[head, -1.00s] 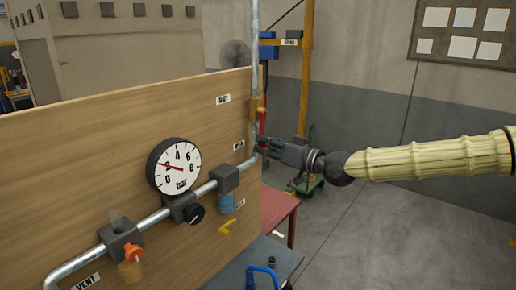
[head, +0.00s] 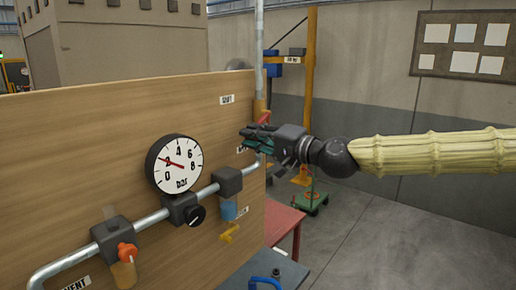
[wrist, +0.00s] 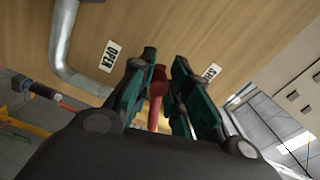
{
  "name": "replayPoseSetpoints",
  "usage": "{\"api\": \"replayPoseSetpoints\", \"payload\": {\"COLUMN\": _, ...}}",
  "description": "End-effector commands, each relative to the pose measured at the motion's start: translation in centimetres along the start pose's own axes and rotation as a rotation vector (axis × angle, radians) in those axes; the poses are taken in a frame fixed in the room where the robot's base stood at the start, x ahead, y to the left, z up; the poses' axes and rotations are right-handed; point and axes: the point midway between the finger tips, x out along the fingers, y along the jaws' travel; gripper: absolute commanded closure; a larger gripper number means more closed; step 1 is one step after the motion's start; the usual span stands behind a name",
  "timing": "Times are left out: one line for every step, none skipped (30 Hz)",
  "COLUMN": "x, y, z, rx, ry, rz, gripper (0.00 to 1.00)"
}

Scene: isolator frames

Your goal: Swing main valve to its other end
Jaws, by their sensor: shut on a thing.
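The main valve appears as an orange-brown body (head: 261,106) on the vertical pipe at the panel's right edge, with a red lever (head: 265,117) beside it. In the wrist view the red lever (wrist: 157,92) stands between the green-padded fingers. My gripper (head: 252,136) is shut on the lever, just below the valve body; it also shows in the wrist view (wrist: 155,85). The SHUT label (head: 227,99) is above left of my gripper. The OPEN label (wrist: 110,55) lies left of the lever in the wrist view. My fingers partly hide the lever and labels.
A wooden panel (head: 90,150) carries a pressure gauge (head: 174,164), a black knob (head: 196,215) and an orange-handled valve (head: 126,250) on a grey pipe. A red table (head: 283,223) stands behind. The floor at the right is clear.

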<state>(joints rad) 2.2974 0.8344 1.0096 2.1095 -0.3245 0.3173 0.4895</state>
Motion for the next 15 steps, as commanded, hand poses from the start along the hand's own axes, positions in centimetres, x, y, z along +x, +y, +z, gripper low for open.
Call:
{"api": "replayPoseSetpoints", "payload": {"x": -0.1, "y": 0.1, "z": 0.0, "rx": 0.048, "ry": 0.002, "rz": 0.004, "gripper": 1.00}}
{"api": "replayPoseSetpoints", "payload": {"x": 0.0, "y": -0.1, "z": 0.0, "rx": 0.075, "ry": 0.002, "rz": 0.004, "gripper": 1.00}}
{"api": "replayPoseSetpoints", "payload": {"x": 0.0, "y": -0.5, "z": 0.1, "rx": 0.111, "ry": 0.001, "rz": 0.004, "gripper": 1.00}}
{"api": "replayPoseSetpoints", "payload": {"x": 0.0, "y": -0.7, "z": 0.1, "rx": 0.138, "ry": 0.001, "rz": 0.004, "gripper": 1.00}}
{"api": "replayPoseSetpoints", "payload": {"x": 0.0, "y": -0.9, "z": 0.1, "rx": 0.163, "ry": 0.001, "rz": 0.004, "gripper": 1.00}}
{"api": "replayPoseSetpoints", "payload": {"x": 0.0, "y": -1.2, "z": 0.1, "rx": 0.197, "ry": 0.001, "rz": 0.005, "gripper": 1.00}}
{"api": "replayPoseSetpoints", "payload": {"x": 0.0, "y": -1.4, "z": 0.2, "rx": 0.221, "ry": 0.001, "rz": 0.005, "gripper": 1.00}}
{"api": "replayPoseSetpoints", "payload": {"x": 0.0, "y": -1.6, "z": 0.2, "rx": 0.243, "ry": 0.001, "rz": 0.005, "gripper": 1.00}}
{"api": "replayPoseSetpoints", "payload": {"x": 0.0, "y": -1.9, "z": 0.2, "rx": 0.273, "ry": 0.000, "rz": 0.005, "gripper": 1.00}}
{"api": "replayPoseSetpoints", "payload": {"x": 0.0, "y": -2.1, "z": 0.2, "rx": 0.293, "ry": 0.000, "rz": 0.005, "gripper": 1.00}}
{"api": "replayPoseSetpoints", "payload": {"x": 0.0, "y": -2.3, "z": 0.2, "rx": 0.313, "ry": 0.000, "rz": 0.006, "gripper": 1.00}}
{"api": "replayPoseSetpoints", "payload": {"x": 0.0, "y": -2.5, "z": 0.2, "rx": 0.337, "ry": -0.001, "rz": 0.006, "gripper": 1.00}}
{"api": "replayPoseSetpoints", "payload": {"x": 0.0, "y": -2.7, "z": 0.2, "rx": 0.355, "ry": -0.001, "rz": 0.007, "gripper": 1.00}}
{"api": "replayPoseSetpoints", "payload": {"x": 0.0, "y": -2.8, "z": 0.1, "rx": 0.371, "ry": -0.001, "rz": 0.007, "gripper": 1.00}}
{"api": "replayPoseSetpoints", "payload": {"x": 0.0, "y": -3.0, "z": 0.1, "rx": 0.390, "ry": -0.001, "rz": 0.007, "gripper": 1.00}}
